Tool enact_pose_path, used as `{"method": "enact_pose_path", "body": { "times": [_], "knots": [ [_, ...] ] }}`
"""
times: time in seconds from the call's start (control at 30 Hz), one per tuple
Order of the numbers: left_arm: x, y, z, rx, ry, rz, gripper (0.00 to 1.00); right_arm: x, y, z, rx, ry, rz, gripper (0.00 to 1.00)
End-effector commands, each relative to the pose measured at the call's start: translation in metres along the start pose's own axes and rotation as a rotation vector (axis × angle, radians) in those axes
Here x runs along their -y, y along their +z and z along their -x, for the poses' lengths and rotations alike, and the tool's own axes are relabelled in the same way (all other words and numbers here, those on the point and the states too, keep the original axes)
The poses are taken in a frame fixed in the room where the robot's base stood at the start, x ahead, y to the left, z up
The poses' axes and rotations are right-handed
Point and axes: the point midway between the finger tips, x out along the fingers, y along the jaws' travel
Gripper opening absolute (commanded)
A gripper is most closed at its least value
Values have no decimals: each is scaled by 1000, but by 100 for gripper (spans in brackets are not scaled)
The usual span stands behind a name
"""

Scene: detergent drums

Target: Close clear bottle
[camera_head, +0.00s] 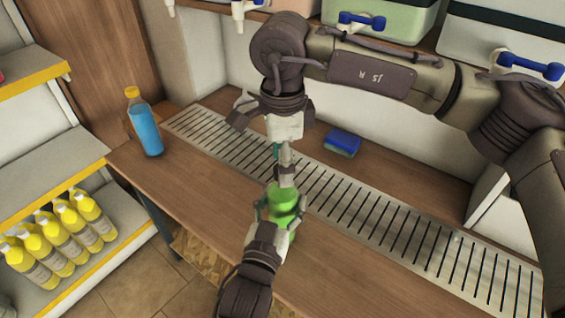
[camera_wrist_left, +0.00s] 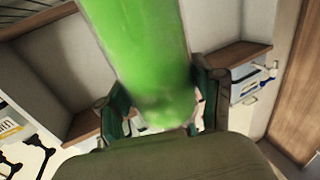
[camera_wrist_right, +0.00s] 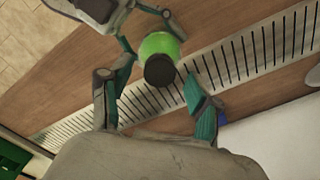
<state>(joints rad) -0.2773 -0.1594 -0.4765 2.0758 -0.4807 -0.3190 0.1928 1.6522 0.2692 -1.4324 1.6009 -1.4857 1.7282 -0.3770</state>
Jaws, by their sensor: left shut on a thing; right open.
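A clear bottle of green liquid (camera_head: 284,196) is upright above the wooden counter (camera_head: 204,194). My left gripper (camera_head: 275,206) is shut around its side. In the left wrist view the green bottle (camera_wrist_left: 148,50) lies between the fingers (camera_wrist_left: 160,108). My right gripper (camera_head: 283,158) is directly above the bottle, pointing down. In the right wrist view its fingers (camera_wrist_right: 154,92) are open, apart on either side of the bottle's dark round top (camera_wrist_right: 160,70). I cannot tell whether that top is a cap seated on the neck.
A blue bottle with an orange cap (camera_head: 146,124) stands at the counter's left. A blue sponge (camera_head: 342,142) lies behind the slotted metal grate (camera_head: 330,188). Drums with blue taps (camera_head: 362,21) line the upper shelf. Yellow bottles (camera_head: 66,228) stand on the left shelf.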

Motion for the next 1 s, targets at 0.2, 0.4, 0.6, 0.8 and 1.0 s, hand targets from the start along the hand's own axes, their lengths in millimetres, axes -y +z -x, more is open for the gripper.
{"method": "enact_pose_path", "body": {
  "times": [0.2,0.4,0.6,0.8,1.0],
  "knots": [
    [0,0,0,0,0,0,0,1,0,44,2,-6,0,63],
    [0,0,0,0,0,0,0,0,1,84,1,-4,-1,63],
    [0,0,0,0,0,0,0,0,0,107,0,-2,0,63],
    [0,0,0,0,0,0,0,0,0,112,0,-1,0,63],
    [0,0,0,0,0,0,73,0,0,112,0,-1,0,63]
  ]
}}
